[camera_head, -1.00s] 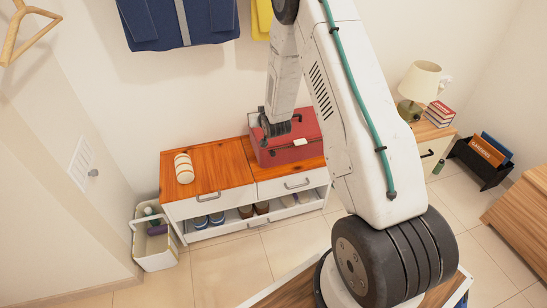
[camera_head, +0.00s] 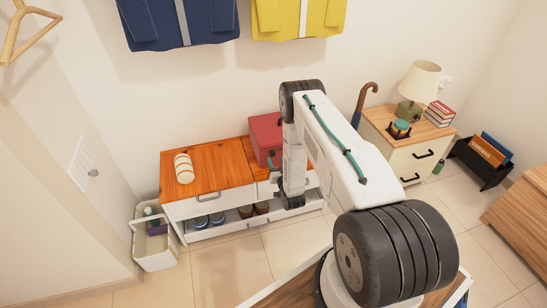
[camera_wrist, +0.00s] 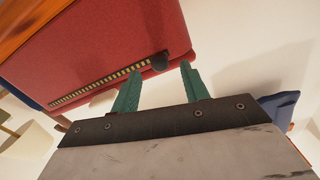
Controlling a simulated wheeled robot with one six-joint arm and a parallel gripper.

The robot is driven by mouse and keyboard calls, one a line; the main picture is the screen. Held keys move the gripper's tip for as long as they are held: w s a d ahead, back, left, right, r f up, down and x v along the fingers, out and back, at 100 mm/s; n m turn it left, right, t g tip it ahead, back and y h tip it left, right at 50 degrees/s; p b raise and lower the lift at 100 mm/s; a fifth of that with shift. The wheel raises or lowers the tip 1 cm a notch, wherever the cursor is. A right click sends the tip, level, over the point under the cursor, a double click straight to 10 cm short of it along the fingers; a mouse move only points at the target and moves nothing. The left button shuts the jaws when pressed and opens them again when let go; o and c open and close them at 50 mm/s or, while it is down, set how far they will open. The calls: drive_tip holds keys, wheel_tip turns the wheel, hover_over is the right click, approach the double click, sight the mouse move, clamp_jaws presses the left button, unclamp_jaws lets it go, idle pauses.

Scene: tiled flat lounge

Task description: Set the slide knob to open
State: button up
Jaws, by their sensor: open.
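The red box (camera_head: 266,134) stands on the orange-brown cabinet top, partly hidden by my arm in the head view. In the wrist view, its red face (camera_wrist: 95,50) carries a long slot (camera_wrist: 95,83) edged with yellow and black marks. The dark round slide knob (camera_wrist: 159,62) sits at the right end of this slot in the picture. My gripper (camera_wrist: 160,68) is open, its two green fingers left and right of the knob in the picture. I cannot tell whether they touch it. In the head view, my gripper (camera_head: 271,163) is small and close to the box's front.
A white striped roll (camera_head: 184,168) lies on the cabinet top (camera_head: 221,173), left of the box. Shoes stand on the shelf below. A lamp (camera_head: 419,82) and a dark device stand on the right side cabinet. A white bin (camera_head: 154,256) stands on the floor at left.

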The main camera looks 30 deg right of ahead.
sight(274, 155)
drive_tip(key=shift+x, duration=2.05)
clamp_jaws()
drive_tip(key=shift+s+d, duration=0.15)
drive_tip(key=shift+d, duration=0.4)
unclamp_jaws()
